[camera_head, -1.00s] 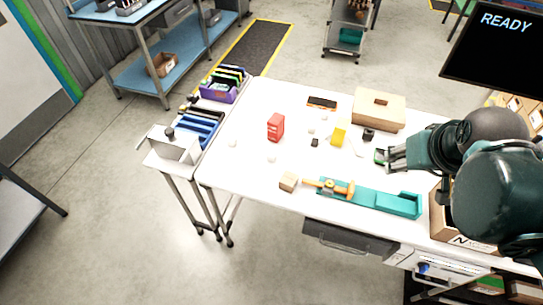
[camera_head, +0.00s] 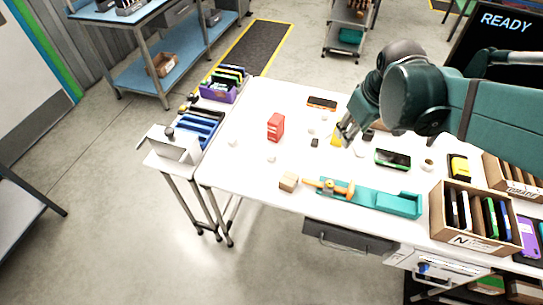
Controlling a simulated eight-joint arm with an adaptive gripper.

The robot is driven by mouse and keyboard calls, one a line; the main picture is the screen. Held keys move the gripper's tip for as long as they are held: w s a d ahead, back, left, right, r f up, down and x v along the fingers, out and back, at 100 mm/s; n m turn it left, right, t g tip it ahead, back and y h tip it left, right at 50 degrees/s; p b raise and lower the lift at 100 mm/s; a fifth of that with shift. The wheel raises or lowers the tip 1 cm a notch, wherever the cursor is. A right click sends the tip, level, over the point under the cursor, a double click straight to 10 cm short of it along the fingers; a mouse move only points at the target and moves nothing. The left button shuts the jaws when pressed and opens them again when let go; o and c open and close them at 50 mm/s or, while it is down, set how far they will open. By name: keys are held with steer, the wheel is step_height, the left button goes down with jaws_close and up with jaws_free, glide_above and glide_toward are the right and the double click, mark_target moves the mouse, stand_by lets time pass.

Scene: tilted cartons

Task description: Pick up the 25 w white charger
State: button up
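Several small white pieces lie on the white table (camera_head: 245,175). One white piece (camera_head: 233,142) is at the left, one (camera_head: 271,158) is below the red box, and others (camera_head: 312,131) (camera_head: 324,117) are near the middle. Another pale piece (camera_head: 359,152) lies just right of my gripper. They are too small to tell which is the 25 w white charger. My gripper (camera_head: 345,140) points down over the table beside a yellow block (camera_head: 335,140) and partly hides it. I cannot tell whether its fingers are apart, and no held object shows.
A red box (camera_head: 276,127), black cube (camera_head: 315,142) and orange-edged phone (camera_head: 321,103) are nearby. A green-edged phone (camera_head: 393,159) lies to the right. A teal tray (camera_head: 395,204), wooden block (camera_head: 288,181) and orange tool (camera_head: 330,187) lie at the front. A carton (camera_head: 475,240) holds upright devices.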

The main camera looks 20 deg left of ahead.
steer(key=w+a+f+n+g, duration=0.1)
steer(key=w+a+f+n, duration=0.1)
steer(key=a+f, duration=0.35)
steer(key=w+a+f+n+g, duration=0.1)
steer(key=w+a+f+n, duration=0.15)
steer(key=a, duration=0.55)
steer(key=n+g+h, duration=0.1)
steer(key=n, duration=0.4)
glide_above(272, 153)
step_height(272, 153, down, 11)
steer(key=shift+d+f, duration=0.1)
steer(key=shift+s+a+f, duration=0.15)
steer(key=shift+a+f, duration=0.1)
steer(key=shift+f, duration=0.1)
steer(key=shift+f, duration=0.15)
steer(key=shift+f, duration=1.15)
steer(key=shift+f, duration=2.6)
